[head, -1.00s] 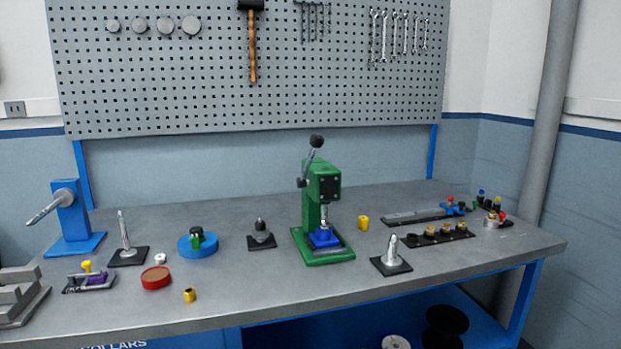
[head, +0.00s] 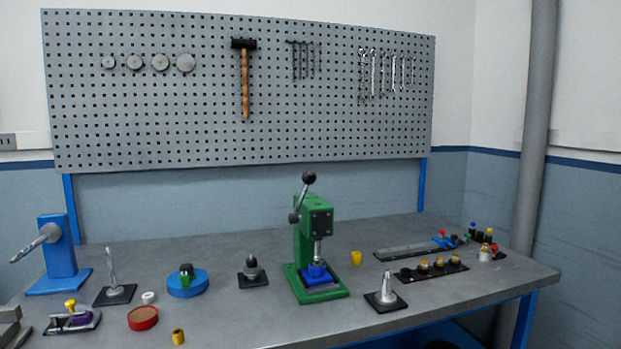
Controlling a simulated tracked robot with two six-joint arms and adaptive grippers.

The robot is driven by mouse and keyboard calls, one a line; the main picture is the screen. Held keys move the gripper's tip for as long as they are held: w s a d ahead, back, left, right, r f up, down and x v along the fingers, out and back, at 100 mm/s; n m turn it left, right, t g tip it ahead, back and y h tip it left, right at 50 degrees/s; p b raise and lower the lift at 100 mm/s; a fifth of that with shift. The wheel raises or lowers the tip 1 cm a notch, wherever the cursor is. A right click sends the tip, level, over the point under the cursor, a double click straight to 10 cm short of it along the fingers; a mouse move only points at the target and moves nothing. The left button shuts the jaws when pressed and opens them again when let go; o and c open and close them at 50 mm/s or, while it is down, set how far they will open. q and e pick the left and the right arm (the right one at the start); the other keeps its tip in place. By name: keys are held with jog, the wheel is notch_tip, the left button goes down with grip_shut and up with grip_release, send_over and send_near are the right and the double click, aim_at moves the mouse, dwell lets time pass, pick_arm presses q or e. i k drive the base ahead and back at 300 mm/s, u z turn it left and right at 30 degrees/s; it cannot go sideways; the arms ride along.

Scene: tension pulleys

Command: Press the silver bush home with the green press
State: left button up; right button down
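The green press (head: 305,247) stands near the middle of the bench. Its lever, with a black ball knob (head: 309,177), points up. Its silver ram (head: 318,250) is above a blue block (head: 316,273) on the green base. Whether a silver bush sits between the ram and the block is too small to tell. A small pale ring (head: 148,297) lies on the bench at the left; I cannot tell whether it is the silver bush. Neither of my grippers is in view.
Yellow bushes (head: 356,257) (head: 178,337) stand right of the press and at the front left. A black-based silver cone (head: 386,290) is at the right of the press. A blue round stand (head: 188,284) and a red dish (head: 143,318) are at the left. Bare bench lies in front.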

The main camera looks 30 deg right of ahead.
aim_at(309, 177)
jog(key=z, duration=0.15)
jog(key=k, duration=0.85)
jog(key=z, duration=0.35)
jog(key=i, duration=1)
jog(key=u, duration=0.05)
